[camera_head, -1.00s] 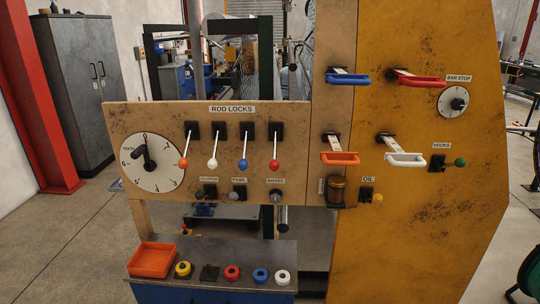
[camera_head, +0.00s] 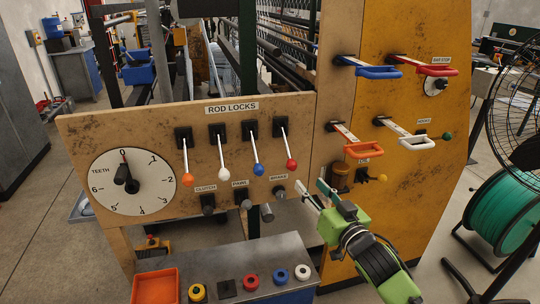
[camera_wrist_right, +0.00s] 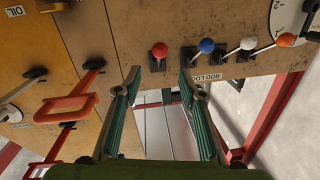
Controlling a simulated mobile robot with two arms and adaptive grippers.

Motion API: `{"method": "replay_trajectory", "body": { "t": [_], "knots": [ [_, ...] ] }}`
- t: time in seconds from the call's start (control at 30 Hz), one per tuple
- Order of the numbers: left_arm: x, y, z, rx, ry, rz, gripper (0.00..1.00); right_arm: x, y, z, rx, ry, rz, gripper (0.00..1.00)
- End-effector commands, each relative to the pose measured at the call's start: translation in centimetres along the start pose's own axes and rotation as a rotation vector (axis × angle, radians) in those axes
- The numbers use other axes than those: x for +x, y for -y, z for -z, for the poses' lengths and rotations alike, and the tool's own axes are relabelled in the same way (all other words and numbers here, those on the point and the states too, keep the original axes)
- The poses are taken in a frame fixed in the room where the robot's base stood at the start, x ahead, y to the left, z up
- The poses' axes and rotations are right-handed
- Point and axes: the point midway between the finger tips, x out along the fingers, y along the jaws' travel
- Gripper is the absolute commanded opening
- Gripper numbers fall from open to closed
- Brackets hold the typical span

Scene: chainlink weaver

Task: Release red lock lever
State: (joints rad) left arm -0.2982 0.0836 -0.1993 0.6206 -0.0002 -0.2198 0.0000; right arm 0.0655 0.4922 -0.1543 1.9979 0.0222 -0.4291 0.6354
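The red lock lever, with a white rod and a red ball (camera_head: 291,165), is the rightmost of the levers under the ROD LOCKS label. It points downward from its black mount. In the right wrist view its red ball (camera_wrist_right: 159,50) shows ahead, between and beyond the fingertips. My right gripper (camera_head: 315,192) is open and empty, below and to the right of the ball in the head view, apart from it. Its two green-padded fingers (camera_wrist_right: 158,85) stand wide apart in the wrist view. My left gripper is not in view.
Blue-ball (camera_head: 258,170), white-ball (camera_head: 224,174) and orange-ball (camera_head: 187,180) levers hang to the left. Knobs such as the brake knob (camera_head: 279,191) sit below. An orange handle (camera_head: 363,150) juts out on the right. A bench with an orange tray (camera_head: 155,287) stands below.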

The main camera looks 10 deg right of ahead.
Motion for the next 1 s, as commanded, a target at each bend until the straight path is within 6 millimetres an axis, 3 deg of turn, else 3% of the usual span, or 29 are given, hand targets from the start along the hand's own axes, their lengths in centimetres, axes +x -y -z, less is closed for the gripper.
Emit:
{"method": "replay_trajectory", "body": {
  "t": [0.07, 0.23, 0.4, 0.7, 1.0],
  "knots": [
    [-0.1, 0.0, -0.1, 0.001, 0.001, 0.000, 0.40, 0.1, 0.3, 1.0, 0.001, -0.013, 0.006, 0.37],
    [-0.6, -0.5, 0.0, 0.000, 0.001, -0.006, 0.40, 1.9, 0.4, 1.2, 0.003, -0.014, 0.007, 0.37],
    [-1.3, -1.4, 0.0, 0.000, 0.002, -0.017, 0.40, 5.3, 0.4, 1.3, 0.001, -0.015, 0.006, 0.37],
    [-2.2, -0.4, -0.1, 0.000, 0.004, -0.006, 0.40, 10.8, 0.5, 1.2, 0.001, -0.014, 0.006, 0.37],
    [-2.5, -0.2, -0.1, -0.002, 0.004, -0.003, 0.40, 13.4, 0.5, 1.1, 0.001, -0.013, 0.007, 0.37]
  ]
}}
